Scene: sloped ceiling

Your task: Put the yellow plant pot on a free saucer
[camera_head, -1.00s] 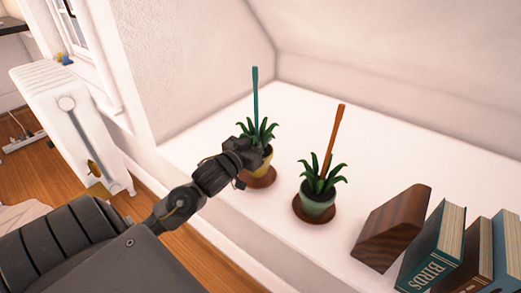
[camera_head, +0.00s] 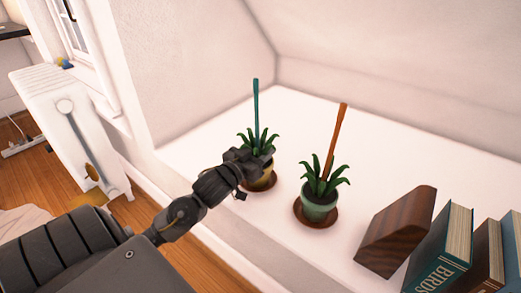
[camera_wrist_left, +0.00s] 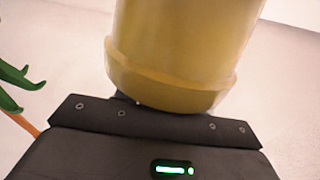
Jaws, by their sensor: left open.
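The yellow plant pot (camera_head: 264,178) holds a green plant and a teal stake. It looks upright on a brown saucer (camera_head: 271,186), with only part of the saucer's rim showing. My left gripper (camera_head: 252,161) is open at the pot's near left side and covers part of it. In the left wrist view, the yellow pot (camera_wrist_left: 180,45) fills the upper middle, close against the dark gripper body; the fingers do not show clearly. My right gripper is not in view.
A green pot (camera_head: 319,209) with a plant and orange stake stands on another brown saucer (camera_head: 318,225), to the right. A dark wooden block (camera_head: 393,232) and several books (camera_head: 440,255) stand farther right. The white ledge (camera_head: 215,145) is clear behind the gripper.

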